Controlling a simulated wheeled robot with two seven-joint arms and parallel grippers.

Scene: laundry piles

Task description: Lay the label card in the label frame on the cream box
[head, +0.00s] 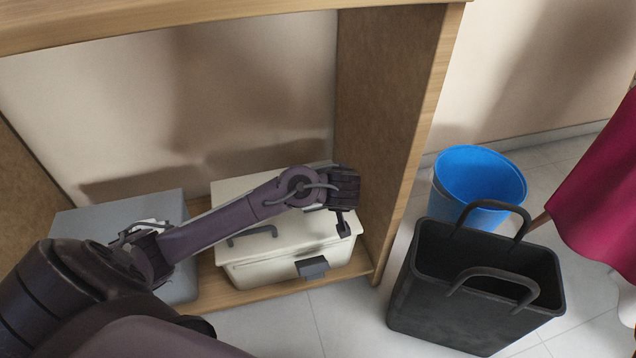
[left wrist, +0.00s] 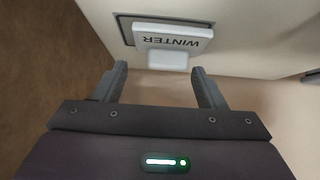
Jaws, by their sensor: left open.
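The cream box (head: 285,255) stands on the low shelf, with my left arm reaching over its lid. My left gripper (head: 343,232) is over the right part of the box. In the left wrist view, the white label card (left wrist: 172,38) reads WINTER, upside down, with a pale tab (left wrist: 168,60). It lies over the dark label frame (left wrist: 124,31), whose edge shows at the card's left; I cannot tell whether it is fully seated. My left gripper (left wrist: 158,75) is open, its fingers apart on either side just below the tab, holding nothing. My right gripper is out of view.
A grey box (head: 170,207) stands left of the cream box. The shelf's wooden side panel (head: 388,130) is close on the right of my gripper. A black bag (head: 470,300) and a blue bin (head: 478,180) stand on the floor to the right.

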